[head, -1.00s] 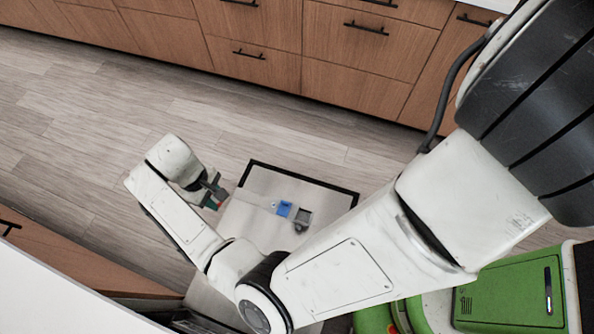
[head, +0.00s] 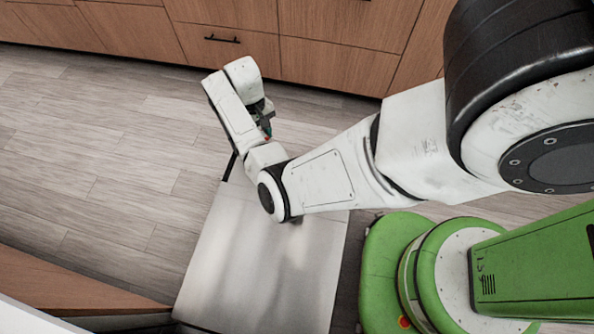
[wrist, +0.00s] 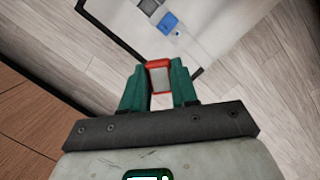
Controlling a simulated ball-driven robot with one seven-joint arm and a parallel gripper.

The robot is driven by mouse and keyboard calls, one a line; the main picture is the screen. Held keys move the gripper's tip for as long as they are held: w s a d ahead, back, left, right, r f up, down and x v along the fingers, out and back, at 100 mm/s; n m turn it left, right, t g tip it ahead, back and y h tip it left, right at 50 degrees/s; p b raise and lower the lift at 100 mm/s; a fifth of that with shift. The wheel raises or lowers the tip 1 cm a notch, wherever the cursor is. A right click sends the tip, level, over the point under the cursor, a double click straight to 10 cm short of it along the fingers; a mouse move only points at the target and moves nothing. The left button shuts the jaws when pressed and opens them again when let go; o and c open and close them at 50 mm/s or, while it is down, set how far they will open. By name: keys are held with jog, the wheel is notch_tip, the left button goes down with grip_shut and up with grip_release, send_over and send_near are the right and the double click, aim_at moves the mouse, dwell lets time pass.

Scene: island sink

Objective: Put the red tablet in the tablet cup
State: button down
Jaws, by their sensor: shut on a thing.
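My gripper (wrist: 159,85) is shut on the red tablet (wrist: 158,64), a red-edged block with a pale grey face, held between the green fingertips. In the head view my gripper (head: 266,122) is small, beyond the far end of the open dishwasher door, with a speck of red at its tip. In the wrist view a dispenser with a blue part (wrist: 168,22) and grey parts beside it sits on the door, ahead of and apart from the tablet. I cannot tell which part is the tablet cup. My arm hides the dispenser in the head view.
The open dishwasher door (head: 255,275) lies low, with a dark edge (wrist: 105,28). Wooden drawers (head: 235,60) stand along the back and a wooden cabinet (head: 70,285) at lower left. The wooden floor (head: 120,150) at left is clear.

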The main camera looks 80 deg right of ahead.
jog(key=s+d+f+m+y+b, duration=0.15)
jog(key=s+f+m+b, duration=0.55)
jog(key=s+f, duration=1)
jog(key=s+a+f+m+t+b, duration=0.1)
jog(key=s+a+f+m+b, duration=0.1)
jog(key=s+a+f+b, duration=0.4)
jog(key=s+a+f+m+t+b, duration=0.1)
jog(key=s+a+f+b, duration=0.1)
jog(key=a+f+b, duration=0.45)
jog(key=w+d+f+b, duration=0.2)
jog(key=w+f, duration=0.1)
jog(key=w, duration=0.1)
jog(key=w+d+f+b, duration=0.2)
jog(key=w+f, duration=0.2)
jog(key=w+d+f+b, duration=0.2)
jog(key=w+f, duration=0.1)
jog(key=w, duration=0.1)
jog(key=shift+w+d+f, duration=0.1)
jog(key=shift+w+f, duration=0.2)
jog(key=shift+w, duration=0.05)
jog(key=f+b, duration=0.2)
jog(key=f, duration=0.1)
jog(key=shift+w+d+f, duration=0.1)
jog(key=shift+w+f, duration=0.15)
jog(key=shift+w, duration=0.15)
jog(key=shift+f, duration=0.15)
